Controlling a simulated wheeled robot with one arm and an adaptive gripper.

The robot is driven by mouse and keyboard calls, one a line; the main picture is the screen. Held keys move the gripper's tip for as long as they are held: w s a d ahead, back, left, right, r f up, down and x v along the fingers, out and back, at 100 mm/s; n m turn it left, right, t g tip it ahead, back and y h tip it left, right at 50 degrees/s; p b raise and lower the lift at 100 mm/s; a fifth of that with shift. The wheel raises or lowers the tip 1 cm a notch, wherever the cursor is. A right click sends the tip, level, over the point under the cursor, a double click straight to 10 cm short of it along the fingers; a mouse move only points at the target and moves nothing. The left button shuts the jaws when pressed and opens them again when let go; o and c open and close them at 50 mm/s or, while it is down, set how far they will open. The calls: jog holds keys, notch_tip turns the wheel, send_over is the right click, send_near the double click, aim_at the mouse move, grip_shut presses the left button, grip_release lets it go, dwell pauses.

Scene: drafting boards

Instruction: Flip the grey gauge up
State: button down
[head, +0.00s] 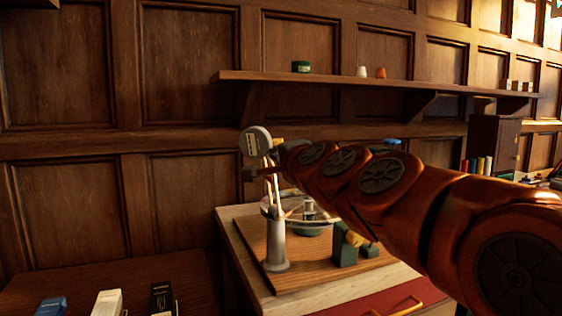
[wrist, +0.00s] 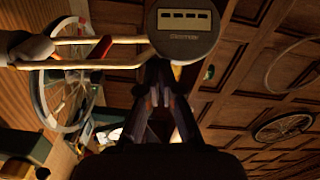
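The grey gauge (head: 256,141) is a round head with a small label window, on two pale rods (head: 272,180). The rods rise from a grey post (head: 277,247) on a wooden board. The gauge stands raised above the post, its rods leaning slightly left of upright. In the wrist view the gauge head (wrist: 184,30) is at the top, just beyond my fingertips, with the rods running left to the post (wrist: 28,50). My gripper (wrist: 163,88) has its fingers close together with nothing seen between them. It is beside the gauge head; I cannot tell whether they touch.
A spoked wheel (head: 299,212) and a green block (head: 344,246) are behind and right of the post on the board (head: 285,283). A wall shelf (head: 330,80) runs above with small cups. Several small boxes (head: 107,303) stand at the lower left. The space left of the gauge is clear.

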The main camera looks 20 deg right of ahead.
notch_tip(320, 180, up, 8)
jog(key=shift+d, duration=0.2)
jog(key=shift+r, duration=0.1)
dwell(0.6)
